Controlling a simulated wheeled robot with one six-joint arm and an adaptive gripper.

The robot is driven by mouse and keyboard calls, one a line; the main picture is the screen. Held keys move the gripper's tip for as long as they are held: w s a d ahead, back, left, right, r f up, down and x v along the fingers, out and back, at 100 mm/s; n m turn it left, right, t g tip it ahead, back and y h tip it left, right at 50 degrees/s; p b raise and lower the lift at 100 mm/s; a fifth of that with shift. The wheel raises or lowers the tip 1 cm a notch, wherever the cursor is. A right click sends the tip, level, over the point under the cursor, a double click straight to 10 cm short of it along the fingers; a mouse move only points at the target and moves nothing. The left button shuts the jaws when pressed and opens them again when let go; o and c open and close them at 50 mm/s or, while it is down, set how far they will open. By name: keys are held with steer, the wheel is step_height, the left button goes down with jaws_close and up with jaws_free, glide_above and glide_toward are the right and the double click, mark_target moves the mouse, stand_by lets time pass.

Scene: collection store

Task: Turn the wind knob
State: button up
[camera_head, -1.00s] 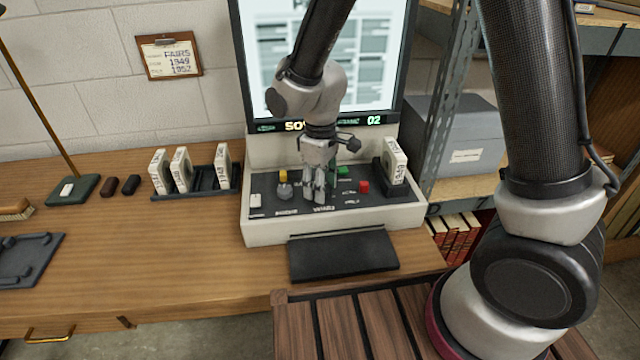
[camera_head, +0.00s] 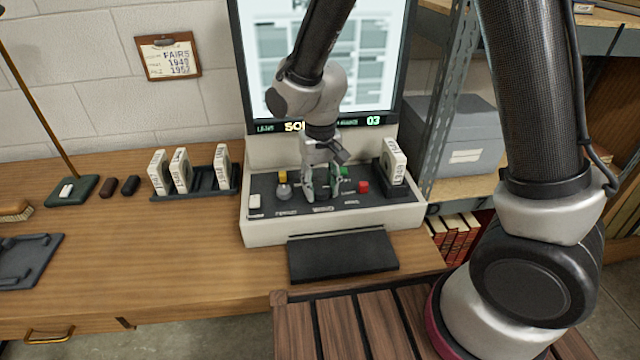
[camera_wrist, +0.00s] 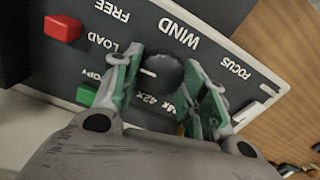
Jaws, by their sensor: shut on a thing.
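The wind knob (camera_wrist: 161,72) is a dark round knob below the word WIND on the reader's black panel in the wrist view. My gripper (camera_wrist: 165,80) has its two green-padded fingers on either side of it, shut on it. In the head view my gripper (camera_head: 322,190) points down onto the middle of the panel and hides the knob. The reader (camera_head: 258,228) has a pale body and a lit screen (camera_head: 378,65) above, with the green number 03 on the strip below it.
Beside the knob are a red button (camera_wrist: 62,28) and a green button (camera_wrist: 86,95). A grey knob (camera_head: 284,191) and a yellow button (camera_head: 283,175) lie left of my gripper. A boxed reel (camera_head: 394,160) stands at the panel's right. Bare desk (camera_head: 150,250) lies to the left.

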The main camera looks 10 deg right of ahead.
mark_target(320, 187)
stand_by(0.4)
steer(key=o, duration=1)
steer(key=shift+o, duration=0.2)
step_height(320, 187, up, 12)
